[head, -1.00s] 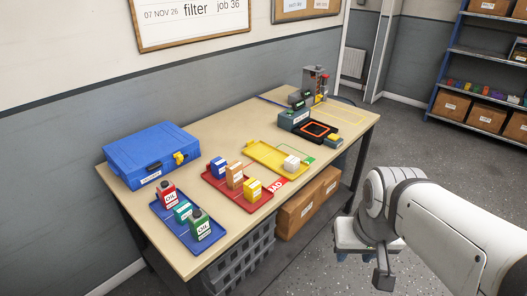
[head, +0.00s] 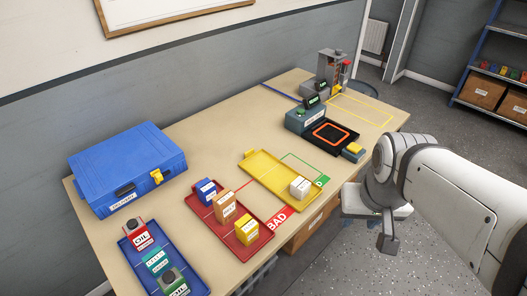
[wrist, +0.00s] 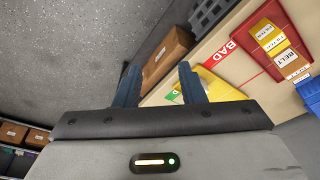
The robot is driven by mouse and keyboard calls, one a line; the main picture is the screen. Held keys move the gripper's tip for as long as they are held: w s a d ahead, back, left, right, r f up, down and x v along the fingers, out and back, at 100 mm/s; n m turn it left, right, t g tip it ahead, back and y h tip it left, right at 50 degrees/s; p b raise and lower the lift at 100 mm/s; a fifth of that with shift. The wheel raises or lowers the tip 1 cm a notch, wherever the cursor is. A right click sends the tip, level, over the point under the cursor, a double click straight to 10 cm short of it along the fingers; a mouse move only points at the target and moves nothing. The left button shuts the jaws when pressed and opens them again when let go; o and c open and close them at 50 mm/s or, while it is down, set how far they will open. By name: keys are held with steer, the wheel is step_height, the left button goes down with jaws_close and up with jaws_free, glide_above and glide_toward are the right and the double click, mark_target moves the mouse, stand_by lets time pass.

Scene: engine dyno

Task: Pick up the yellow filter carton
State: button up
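The yellow filter carton (head: 246,230) stands upright at the near right end of the red tray (head: 268,236), which sits on the bench. An orange-brown carton (head: 224,205) and a blue carton (head: 206,190) stand in the same tray. In the wrist view the yellow carton (wrist: 265,32) shows at the upper right, well to the right of my gripper (wrist: 158,72). My gripper's two fingers are apart with nothing between them. It is away from the carton, beyond the bench's front edge.
A yellow tray (head: 262,172) with a white carton (head: 300,187) lies right of the red tray. A blue tray (head: 132,258) with several items is at the left, near a blue case (head: 128,168). A dark scale-like device (head: 330,135) stands further back. Boxes sit under the bench.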

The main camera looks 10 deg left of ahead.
steer(key=shift+o, duration=0.3)
steer(key=shift+s+a, duration=0.1)
steer(key=shift+o, duration=0.8)
steer(key=shift+a, duration=0.2)
steer(key=o, duration=0.4)
steer(key=w+a+n, duration=0.1)
steer(key=a, duration=0.1)
steer(key=w+a+f+n, duration=0.1)
steer(key=a, duration=0.1)
steer(key=w+a+n, duration=0.1)
steer(key=w+a, duration=0.1)
steer(key=shift+f+g, duration=0.25)
steer(key=shift+g, duration=0.15)
steer(key=shift+o, duration=0.2)
steer(key=n+g, duration=0.2)
steer(key=n, duration=0.5)
glide_above(246, 224)
steer(key=f, duration=0.8)
steer(key=shift+s+p, duration=0.3)
steer(key=shift+p, duration=0.1)
steer(key=shift+a+f, duration=0.1)
steer(key=shift+f, duration=0.3)
steer(key=shift+w+f, duration=0.2)
steer(key=shift+f, duration=1.6)
steer(key=shift+w+f, duration=0.15)
steer(key=shift+f, duration=1.6)
